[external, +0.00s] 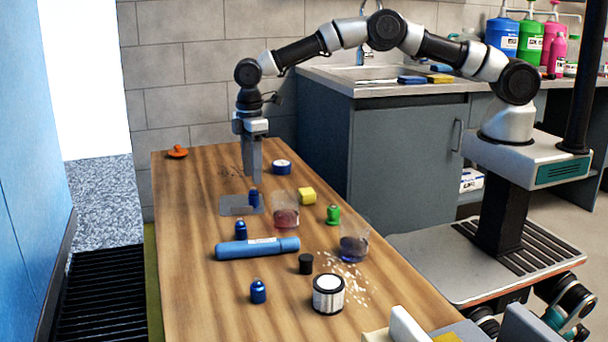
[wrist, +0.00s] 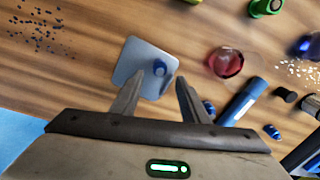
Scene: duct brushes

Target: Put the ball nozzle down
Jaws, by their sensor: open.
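A small blue ball nozzle (external: 254,198) stands upright on a grey square plate (external: 230,207) on the wooden table. My gripper (external: 253,178) is over the table, just behind the plate, pointing down. In the wrist view its two fingers (wrist: 170,77) are apart with nothing held between them. Whether a finger touches the nozzle I cannot tell.
Two similar blue pieces (external: 241,230) (external: 258,292) stand nearer, beside a blue tube (external: 257,248). Clear cups with red (external: 286,212) and blue liquid (external: 353,245) stand right of the plate. A yellow piece (external: 307,196) and blue roll (external: 281,167) are nearby. The table's left side is mostly clear.

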